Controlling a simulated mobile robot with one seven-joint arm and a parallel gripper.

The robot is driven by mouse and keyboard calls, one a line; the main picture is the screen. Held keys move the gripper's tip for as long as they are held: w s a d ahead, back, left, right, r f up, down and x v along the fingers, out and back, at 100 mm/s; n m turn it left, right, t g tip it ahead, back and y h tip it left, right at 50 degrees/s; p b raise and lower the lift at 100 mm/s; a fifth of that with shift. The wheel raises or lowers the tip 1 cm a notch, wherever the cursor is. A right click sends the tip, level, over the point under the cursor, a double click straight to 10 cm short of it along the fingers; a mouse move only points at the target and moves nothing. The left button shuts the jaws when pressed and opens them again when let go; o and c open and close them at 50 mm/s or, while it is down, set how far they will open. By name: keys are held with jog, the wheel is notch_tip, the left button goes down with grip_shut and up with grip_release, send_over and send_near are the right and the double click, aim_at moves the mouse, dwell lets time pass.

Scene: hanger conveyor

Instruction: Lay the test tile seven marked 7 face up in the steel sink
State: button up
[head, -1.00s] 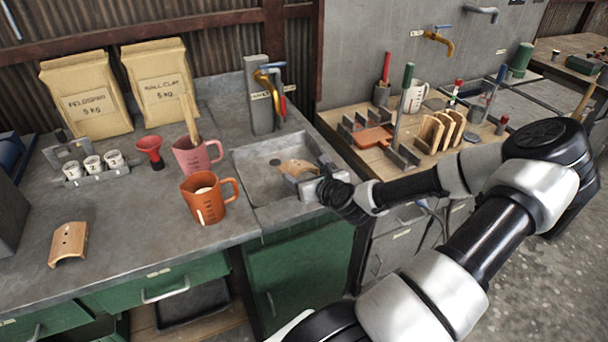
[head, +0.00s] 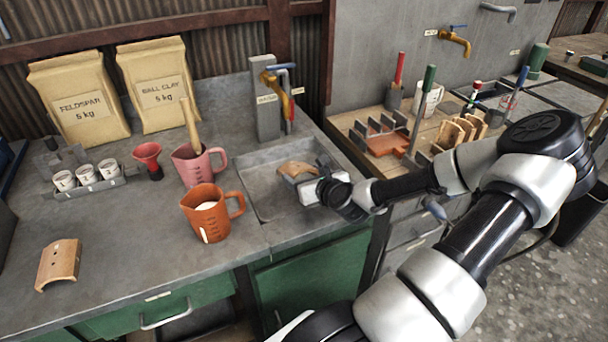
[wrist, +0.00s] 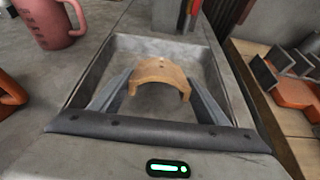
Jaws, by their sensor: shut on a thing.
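A curved tan test tile (head: 296,169) is at the steel sink (head: 254,192), its arched side up. In the wrist view the tile (wrist: 160,72) sits between the two fingers of my gripper (wrist: 155,88), with the sink walls (wrist: 82,75) around it. My gripper (head: 301,174) is shut on this tile, over the sink basin. I cannot read a mark on it, nor tell whether it touches the sink floor. Another curved tan tile (head: 59,264) lies on the counter at the left.
An orange jug (head: 209,219) and a pink jug (head: 196,166) stand left of the sink. A tap (head: 272,80) on a grey post is behind it. The counter's front left is mostly clear.

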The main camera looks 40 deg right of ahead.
jog(key=shift+f+b, duration=1.9)
jog(key=shift+f, duration=1.1)
jog(key=o, duration=1)
jog(key=shift+s, duration=0.1)
jog(key=p+v, duration=0.2)
jog(key=v, duration=0.4)
jog(key=r+p+v, duration=0.1)
jog(key=p+v, duration=0.2)
jog(key=v, duration=0.4)
jog(key=shift+r, duration=0.1)
jog(key=s+p, duration=0.2)
jog(key=p, duration=0.1)
jog(key=s+a+p, duration=0.1)
jog(key=p, duration=0.1)
jog(key=shift+s+r, duration=0.35)
